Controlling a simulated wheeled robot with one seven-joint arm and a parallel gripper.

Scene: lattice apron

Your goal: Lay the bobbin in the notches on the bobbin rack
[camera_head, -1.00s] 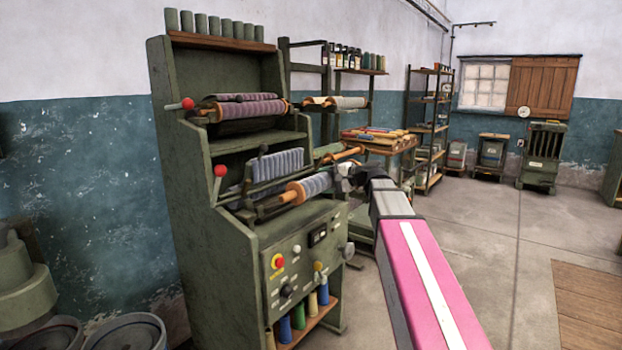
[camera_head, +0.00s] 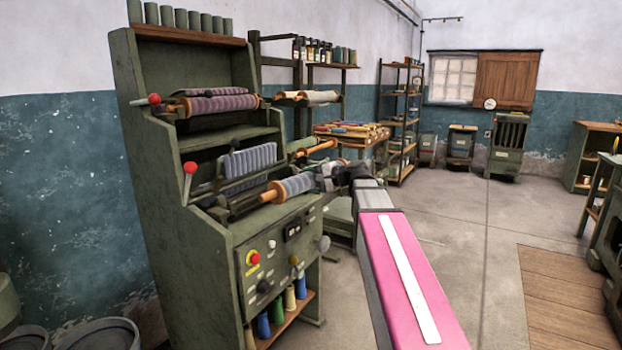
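A bobbin (camera_head: 293,187) wound with blue-grey yarn, with an orange-brown left end, lies level at the front of the green machine (camera_head: 185,238). Its right end is hidden behind my gripper (camera_head: 328,177), a small dark shape at the end of my pink arm. My gripper is at or against that right end; the fingers are too small and covered to tell whether they grip it. A dark frame behind the machine, probably the bobbin rack (camera_head: 254,72), carries pale rolls (camera_head: 308,97). An orange-brown rod (camera_head: 316,148) shows just behind my gripper; what it belongs to is unclear.
A purple-wound roller (camera_head: 222,104) and red-knobbed levers (camera_head: 190,168) are on the machine. A table (camera_head: 374,142) of coloured pieces and a shelf stand behind. Open floor (camera_head: 455,225) lies to the right, with a wooden floor panel (camera_head: 565,310).

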